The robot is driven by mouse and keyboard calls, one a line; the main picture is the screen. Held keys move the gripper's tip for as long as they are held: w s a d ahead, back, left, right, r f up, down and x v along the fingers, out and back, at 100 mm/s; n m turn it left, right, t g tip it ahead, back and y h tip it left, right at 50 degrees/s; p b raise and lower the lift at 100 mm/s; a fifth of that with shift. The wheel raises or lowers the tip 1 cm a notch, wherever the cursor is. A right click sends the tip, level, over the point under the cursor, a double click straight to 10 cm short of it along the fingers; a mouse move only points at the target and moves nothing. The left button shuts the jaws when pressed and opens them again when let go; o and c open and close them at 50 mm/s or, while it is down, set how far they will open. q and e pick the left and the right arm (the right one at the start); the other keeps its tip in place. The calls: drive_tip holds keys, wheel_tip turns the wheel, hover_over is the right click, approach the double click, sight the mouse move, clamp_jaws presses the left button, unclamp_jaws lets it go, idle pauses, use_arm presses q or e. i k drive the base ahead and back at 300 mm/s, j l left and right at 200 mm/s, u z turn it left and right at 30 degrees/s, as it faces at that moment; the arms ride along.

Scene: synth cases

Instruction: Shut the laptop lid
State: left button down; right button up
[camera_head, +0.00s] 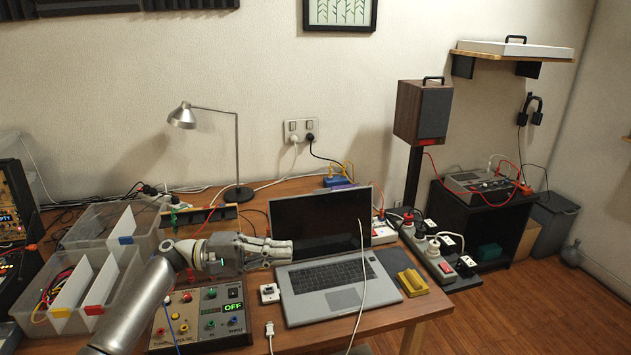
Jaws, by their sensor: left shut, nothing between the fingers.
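A silver laptop (330,280) stands open on the wooden desk, its keyboard facing the front. Its dark screen lid (318,222) is raised and leans back a little. A pale cable (362,280) hangs in front of the right part of the screen and runs down across the right side of the keyboard base. My left gripper (287,250) is shut and empty. In the picture its fingertips are at the lower left corner of the lid; I cannot tell whether they touch it. My right gripper is not in view.
A control box (205,318) with a green OFF display sits left of the laptop. Clear bins (122,262) stand further left. A yellow block (412,282) and power strips (428,252) are to the right. A desk lamp (237,160) stands behind.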

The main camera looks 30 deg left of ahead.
sight(323, 223)
drive_tip(key=i+j, duration=1.25)
drive_tip(key=j, duration=0.2)
